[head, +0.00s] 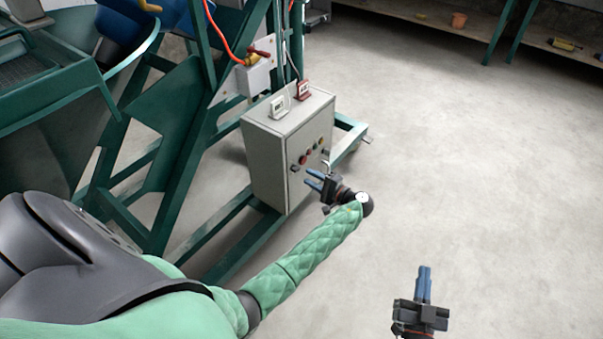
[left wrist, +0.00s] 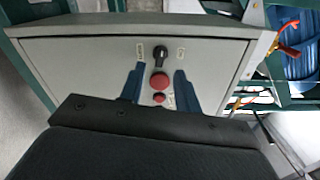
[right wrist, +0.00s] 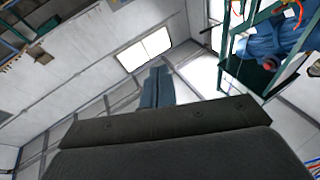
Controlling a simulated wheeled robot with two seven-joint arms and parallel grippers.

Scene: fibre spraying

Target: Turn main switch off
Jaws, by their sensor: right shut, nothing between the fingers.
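My right gripper (head: 424,270) is shut and empty, away from the cabinet.
Two small devices, one white (head: 279,107) and one red (head: 303,90), are on the cabinet top. A green steel frame (head: 180,150) stands left of and behind the cabinet. The concrete floor (head: 470,160) to the right is clear. A shelf with an orange pot (head: 459,20) is at the back.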

